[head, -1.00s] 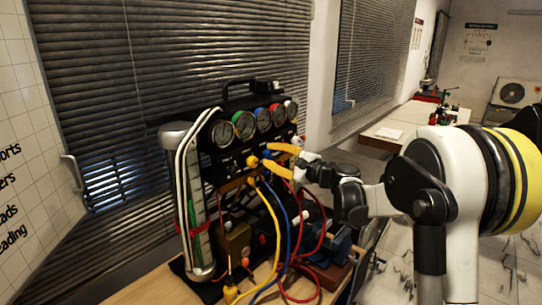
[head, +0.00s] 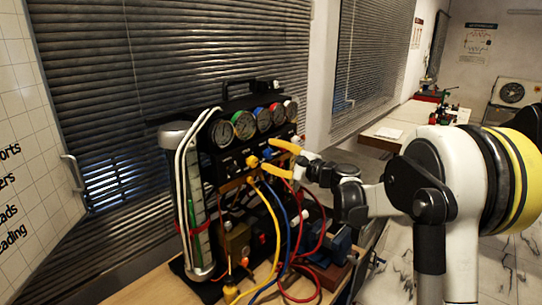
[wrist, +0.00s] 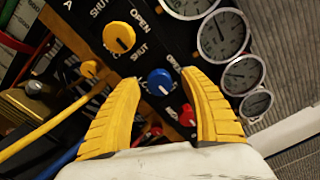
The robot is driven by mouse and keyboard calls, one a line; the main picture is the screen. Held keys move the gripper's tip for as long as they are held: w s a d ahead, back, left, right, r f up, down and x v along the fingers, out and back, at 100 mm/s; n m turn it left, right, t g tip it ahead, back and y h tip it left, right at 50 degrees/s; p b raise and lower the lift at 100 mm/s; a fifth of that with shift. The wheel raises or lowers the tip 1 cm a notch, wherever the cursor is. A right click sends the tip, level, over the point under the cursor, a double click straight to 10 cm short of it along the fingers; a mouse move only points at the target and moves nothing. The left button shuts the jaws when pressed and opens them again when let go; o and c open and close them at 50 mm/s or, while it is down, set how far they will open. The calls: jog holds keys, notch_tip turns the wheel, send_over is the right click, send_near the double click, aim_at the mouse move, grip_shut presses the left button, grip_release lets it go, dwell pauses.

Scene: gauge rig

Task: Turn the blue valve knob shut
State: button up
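The blue valve knob (wrist: 160,82) sits on the black panel between the yellow knob (wrist: 119,38) and the red knob (wrist: 187,115). A white mark shows on its face, and "SHUT" is printed near it. My gripper (wrist: 160,79) is open, with one yellow finger on each side of the blue knob. The fingers look apart from it; the exact depth gap is hard to tell. In the head view my gripper (head: 265,153) reaches the panel from the right, with the blue knob (head: 267,154) small between its fingertips.
A row of round gauges (head: 244,124) stands just above the knobs. Yellow, blue and red hoses (head: 277,230) hang below the panel. A glass column with a white hose (head: 188,200) stands at the left. Free room lies to the right of the rig.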

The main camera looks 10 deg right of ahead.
jog(key=v, duration=1.2)
jog(key=s+a+f+n+g+h+b, duration=0.2)
jog(key=s+a+f+n+g+h, duration=0.35)
jog(key=s+a, duration=0.8)
jog(key=s+d+f+n+g+h, duration=0.1)
jog(key=s+d+f+n+h, duration=0.1)
jog(key=s+f+n, duration=0.3)
jog(key=s+d+f+n+g+h+b, duration=0.1)
jog(key=s+d+f+n+h, duration=0.2)
jog(key=s, duration=1)
notch_tip(320, 180, down, 2)
jog(key=n, duration=0.3)
jog(key=shift+s+d+b, duration=0.2)
jog(key=shift+d+b, duration=0.1)
jog(key=shift+d, duration=0.1)
jog(key=shift+f, duration=0.1)
